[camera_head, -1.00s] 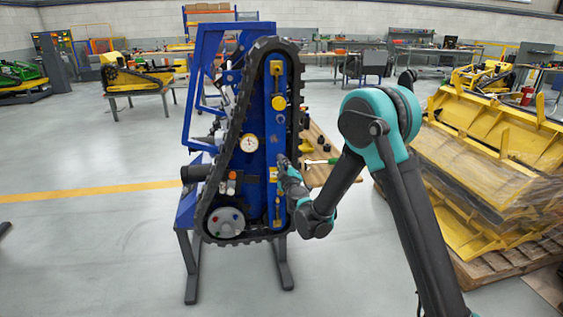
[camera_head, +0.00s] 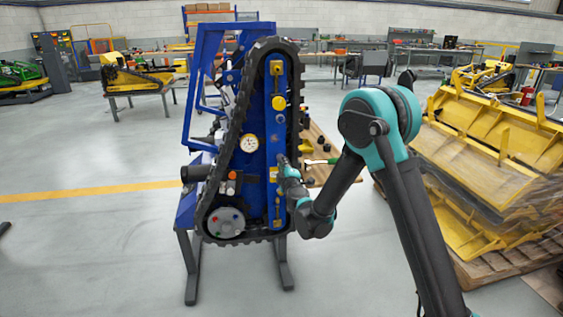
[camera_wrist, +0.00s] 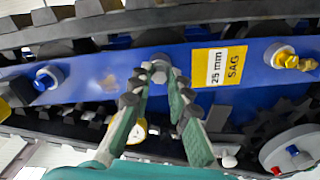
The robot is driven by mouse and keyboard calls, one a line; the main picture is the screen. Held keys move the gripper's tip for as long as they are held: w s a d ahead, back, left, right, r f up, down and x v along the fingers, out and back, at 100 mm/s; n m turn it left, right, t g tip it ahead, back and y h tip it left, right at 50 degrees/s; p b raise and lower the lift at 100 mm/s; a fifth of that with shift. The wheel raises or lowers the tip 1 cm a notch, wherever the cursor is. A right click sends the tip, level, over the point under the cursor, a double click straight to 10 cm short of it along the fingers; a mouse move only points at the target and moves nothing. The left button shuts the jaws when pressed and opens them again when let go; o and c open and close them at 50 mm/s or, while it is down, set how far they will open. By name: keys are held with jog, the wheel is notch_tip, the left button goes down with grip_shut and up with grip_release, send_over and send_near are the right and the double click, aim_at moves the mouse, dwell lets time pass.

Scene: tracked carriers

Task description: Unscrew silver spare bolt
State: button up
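The silver bolt (camera_wrist: 160,68) sits in the blue plate, near the middle top of the wrist view. My gripper (camera_wrist: 159,76) has its dark fingertips one on each side of the bolt head, very close to it. I cannot tell whether they touch it. In the head view my gripper (camera_head: 283,167) reaches the blue plate (camera_head: 277,150) of the upright tracked carrier from the right, and hides the bolt there.
A yellow "25 mm SAG" label (camera_wrist: 220,67) lies right of the bolt, with a brass fitting (camera_wrist: 287,58) beyond it. The black track (camera_head: 243,90) surrounds the plate. A wooden bench (camera_head: 320,150) stands behind. Stacked yellow parts (camera_head: 500,150) are on the right.

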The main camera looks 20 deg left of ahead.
jog(key=shift+o, duration=0.8)
jog(key=m, duration=2.9)
